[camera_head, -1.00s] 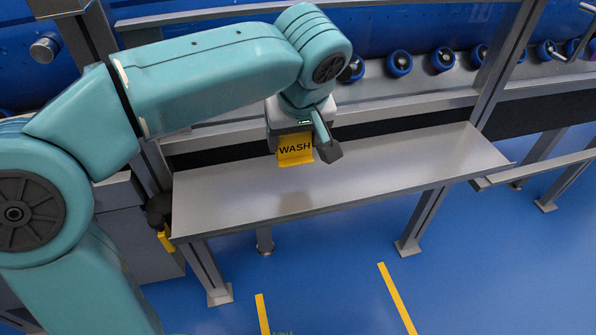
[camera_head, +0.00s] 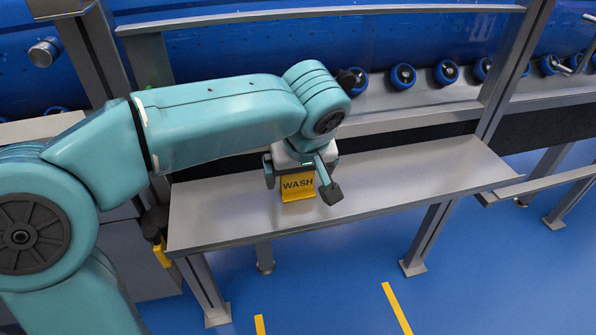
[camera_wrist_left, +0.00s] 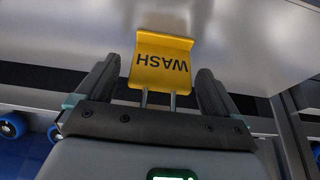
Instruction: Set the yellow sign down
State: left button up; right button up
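The yellow sign (camera_head: 298,187), marked WASH, is at the grey metal shelf (camera_head: 400,180), a little left of its middle. Its lower edge appears to meet the shelf top. My left gripper (camera_head: 300,190) is over the shelf with its dark fingers spread, one on each side of the sign. In the left wrist view the sign (camera_wrist_left: 163,62) shows between the fingers, with a gap on both sides. Two thin metal prongs run from the sign toward the palm. My right gripper is in neither view.
Blue rollers (camera_head: 403,75) line the machine behind the shelf. A grey upright post (camera_head: 510,75) stands at the shelf's right. A dark fitting with a yellow part (camera_head: 162,254) is by the shelf's left end. The shelf's right half is bare.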

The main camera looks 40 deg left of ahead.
pick_arm(q)
jog(key=shift+r, duration=0.2)
jog(key=p+v, duration=0.5)
jog(key=v, duration=0.7)
